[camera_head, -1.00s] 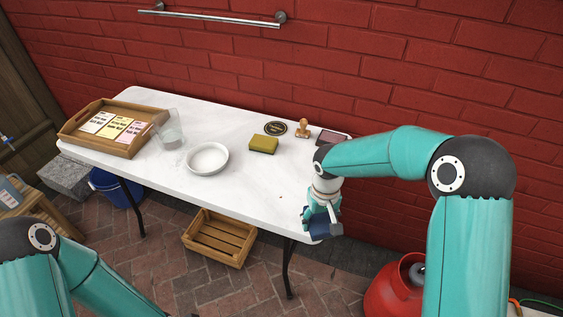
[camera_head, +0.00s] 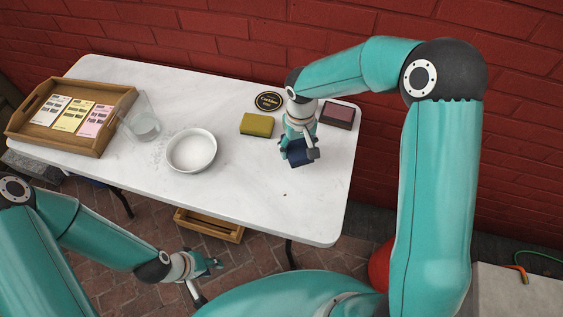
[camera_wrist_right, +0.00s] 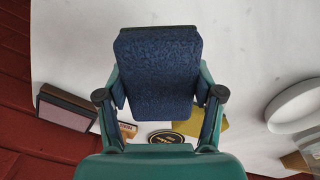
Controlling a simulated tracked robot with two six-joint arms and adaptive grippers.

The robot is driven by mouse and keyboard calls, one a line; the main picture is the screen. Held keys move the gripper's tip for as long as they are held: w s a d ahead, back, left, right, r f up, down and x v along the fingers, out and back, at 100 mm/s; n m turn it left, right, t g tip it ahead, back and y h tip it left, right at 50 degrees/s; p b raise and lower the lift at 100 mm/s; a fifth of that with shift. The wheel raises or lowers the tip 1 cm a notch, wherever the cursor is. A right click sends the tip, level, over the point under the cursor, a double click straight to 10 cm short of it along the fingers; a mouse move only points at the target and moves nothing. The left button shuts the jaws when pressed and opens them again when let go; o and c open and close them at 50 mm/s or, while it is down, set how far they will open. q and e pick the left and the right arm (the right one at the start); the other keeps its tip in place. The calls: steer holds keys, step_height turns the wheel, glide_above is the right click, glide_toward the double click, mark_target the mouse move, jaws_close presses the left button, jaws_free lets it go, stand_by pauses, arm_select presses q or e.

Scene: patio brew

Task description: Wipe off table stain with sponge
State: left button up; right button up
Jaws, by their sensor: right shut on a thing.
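My right gripper (camera_head: 300,140) is shut on a dark blue textured block (camera_head: 299,153), over the right part of the white table (camera_head: 240,190). In the right wrist view the block (camera_wrist_right: 158,75) sits between the fingers of the right gripper (camera_wrist_right: 160,100). Whether it touches the table I cannot tell. A yellow-green sponge (camera_head: 257,124) lies on the table just left of the gripper, and is partly hidden in the wrist view (camera_wrist_right: 222,124). A small brown speck (camera_head: 285,194) marks the table in front of the block. My left gripper (camera_head: 212,264) hangs in front of the table; its opening is unclear.
A white bowl (camera_head: 191,151), a clear cup (camera_head: 143,127) and a wooden tray (camera_head: 118,128) with cards stand to the left. A round dark coaster (camera_head: 268,101) and a pinkish pad (camera_head: 337,115) lie behind. A stamp (camera_wrist_right: 127,130) shows in the wrist view. The table's front middle is mostly clear.

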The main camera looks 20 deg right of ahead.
steer(key=shift+s+d+r, duration=0.1)
steer(key=shift+s+d, duration=0.05)
steer(key=shift+d, duration=0.05)
steer(key=n+b, duration=0.2)
steer(key=b, duration=0.1)
glide_above(282, 186)
steer(key=shift+w+r, duration=0.2)
steer(key=shift+r, duration=0.05)
steer(key=shift+s+f, duration=0.1)
steer(key=shift+s, duration=0.05)
steer(key=shift+f+b, duration=1.85)
steer(key=shift+f, duration=0.8)
steer(key=o, duration=1.3)
steer(key=shift+c, duration=0.2)
steer(key=shift+r, duration=0.25)
